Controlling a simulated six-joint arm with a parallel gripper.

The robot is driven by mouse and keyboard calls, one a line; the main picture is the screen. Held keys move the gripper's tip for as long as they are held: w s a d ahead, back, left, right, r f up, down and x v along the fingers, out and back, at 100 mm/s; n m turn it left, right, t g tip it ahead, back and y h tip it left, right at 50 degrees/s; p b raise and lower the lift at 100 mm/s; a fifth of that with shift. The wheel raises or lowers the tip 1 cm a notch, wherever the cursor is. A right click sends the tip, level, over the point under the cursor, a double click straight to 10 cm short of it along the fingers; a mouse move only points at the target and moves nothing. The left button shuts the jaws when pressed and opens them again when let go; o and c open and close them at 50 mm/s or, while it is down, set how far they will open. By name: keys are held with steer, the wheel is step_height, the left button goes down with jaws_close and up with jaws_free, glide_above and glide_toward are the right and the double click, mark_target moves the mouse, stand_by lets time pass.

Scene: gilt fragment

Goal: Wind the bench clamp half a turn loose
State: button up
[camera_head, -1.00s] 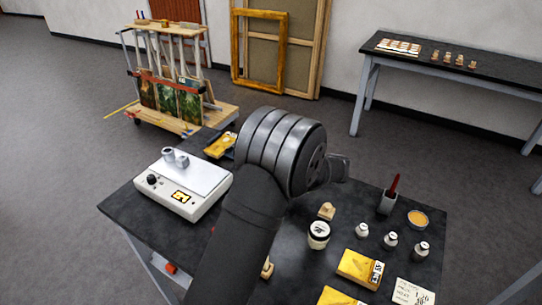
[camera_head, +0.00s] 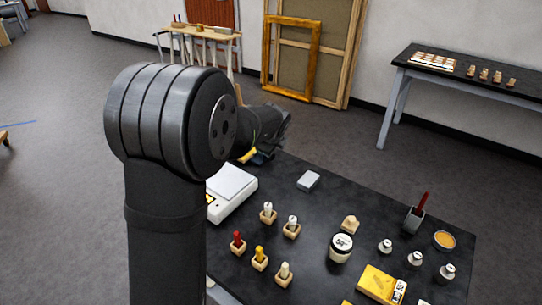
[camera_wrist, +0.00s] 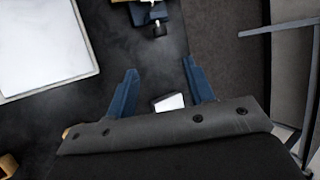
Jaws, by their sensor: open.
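My gripper (camera_wrist: 159,67) is open in the wrist view, its two blue fingers apart with nothing held. Above the fingertips in that view, a blue and dark fitting with a small round knob (camera_wrist: 158,30) lies close to the table's edge. It looks like the bench clamp, but the top of the frame cuts it off. The fingertips are apart from it. In the head view, a small blue patch (camera_head: 262,157) shows at the table's far edge below my wrist. I cannot tell whether it is clamp or finger.
A white scale (camera_wrist: 40,45) stands left of the fingers. A pale block (camera_head: 308,180) lies on the black table; it also shows below the fingers in the wrist view (camera_wrist: 170,102). Several pegged wooden blocks, a jar (camera_head: 341,248) and small bottles fill the near table.

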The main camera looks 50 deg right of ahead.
steer(key=x, duration=1.5)
steer(key=shift+w+f, duration=0.1)
steer(key=shift+f, duration=0.05)
steer(key=shift+c, duration=0.4)
steer(key=c, duration=0.9)
steer(key=shift+w+a+h, duration=0.1)
steer(key=shift+h, duration=0.4)
steer(key=o, duration=1)
